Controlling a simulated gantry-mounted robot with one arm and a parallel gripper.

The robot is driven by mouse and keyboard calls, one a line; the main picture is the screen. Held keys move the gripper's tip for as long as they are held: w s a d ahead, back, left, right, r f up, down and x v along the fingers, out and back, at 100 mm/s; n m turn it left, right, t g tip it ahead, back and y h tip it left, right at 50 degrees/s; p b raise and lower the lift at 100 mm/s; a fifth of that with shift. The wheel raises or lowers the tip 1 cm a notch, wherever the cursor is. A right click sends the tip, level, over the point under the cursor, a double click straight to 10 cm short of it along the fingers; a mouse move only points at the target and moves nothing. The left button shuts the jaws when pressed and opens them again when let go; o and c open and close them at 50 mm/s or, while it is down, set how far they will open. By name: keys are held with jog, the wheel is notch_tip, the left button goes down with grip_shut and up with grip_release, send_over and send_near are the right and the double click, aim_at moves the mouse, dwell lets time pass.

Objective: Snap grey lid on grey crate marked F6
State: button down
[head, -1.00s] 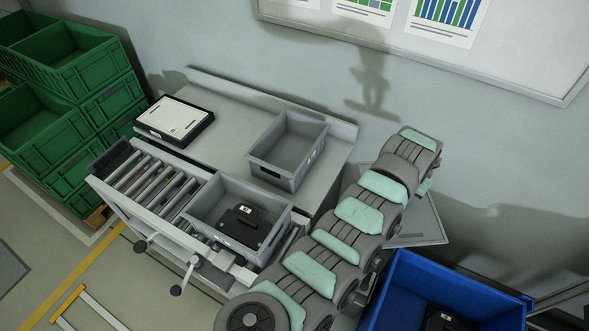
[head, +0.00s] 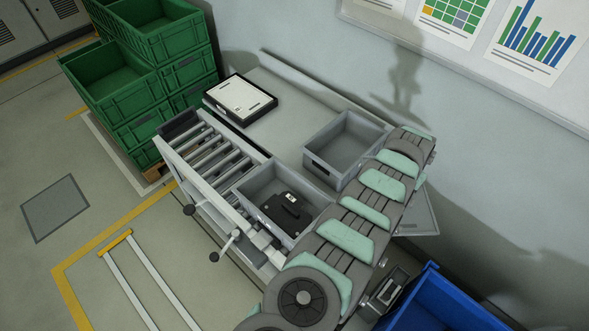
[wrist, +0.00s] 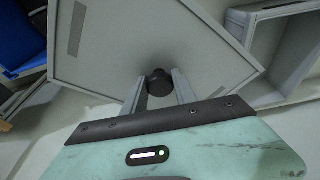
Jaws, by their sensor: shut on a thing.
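My gripper (wrist: 160,85) is shut on the black knob (wrist: 159,82) of a flat grey lid (wrist: 100,45). The lid also shows in the head view (head: 422,216), partly hidden behind my arm and right of the table. One open grey crate (head: 262,184) sits at the roller conveyor's near end with a black part (head: 286,212) inside. A second open grey crate (head: 343,125) stands on the table and looks empty. A grey crate edge (wrist: 250,25) shows right of the lid in the wrist view. I cannot read an F6 mark on either crate.
A black box with a white top (head: 241,97) lies at the table's far left. Green crates (head: 140,75) are stacked left of the roller conveyor (head: 213,150). A blue bin (head: 435,305) stands at the lower right. The wall is behind the table.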

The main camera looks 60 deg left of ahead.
jog(key=s+a+n+g+y+p, duration=0.1)
jog(key=s+a+n+p, duration=0.35)
jog(key=s+a, duration=0.85)
jog(key=s+a+n+y+p, duration=0.1)
jog(key=s+a+n+p, duration=0.35)
jog(key=s+a, duration=0.85)
jog(key=s+d+f+b, duration=0.3)
jog(key=f+b, duration=0.3)
jog(key=f, duration=0.2)
jog(key=shift+s+d, duration=0.2)
jog(key=shift+s, duration=0.2)
jog(key=shift+f, duration=0.1)
jog(key=shift+d, duration=0.15)
jog(key=shift+f, duration=0.25)
dwell(1.2)
jog(key=c, duration=0.9)
grip_release()
jog(key=shift+o, duration=0.4)
